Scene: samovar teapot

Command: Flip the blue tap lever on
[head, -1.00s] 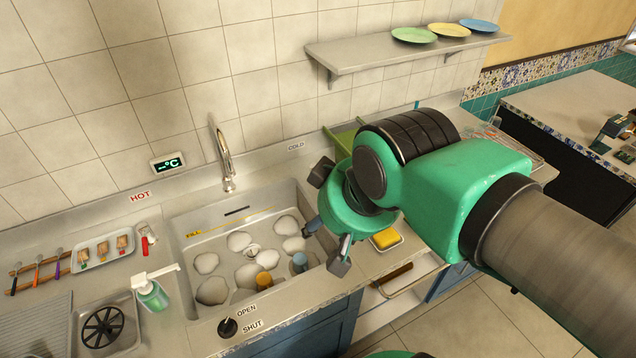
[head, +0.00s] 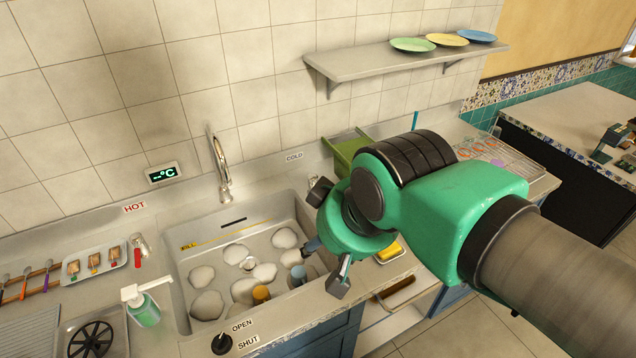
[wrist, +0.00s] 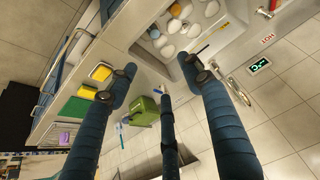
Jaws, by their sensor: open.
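The middle finger hides part of the counter there. The tap spout (head: 221,170) rises behind the sink. A red lever (head: 138,257) lies left of it near the HOT label (head: 134,207).
The sink holds several white round pieces. A green box (head: 348,148) stands behind my gripper, also in the wrist view (wrist: 144,112). A yellow sponge (head: 391,250) lies on a tray to the right. A temperature display (head: 163,173) and a plate shelf (head: 395,62) are on the wall.

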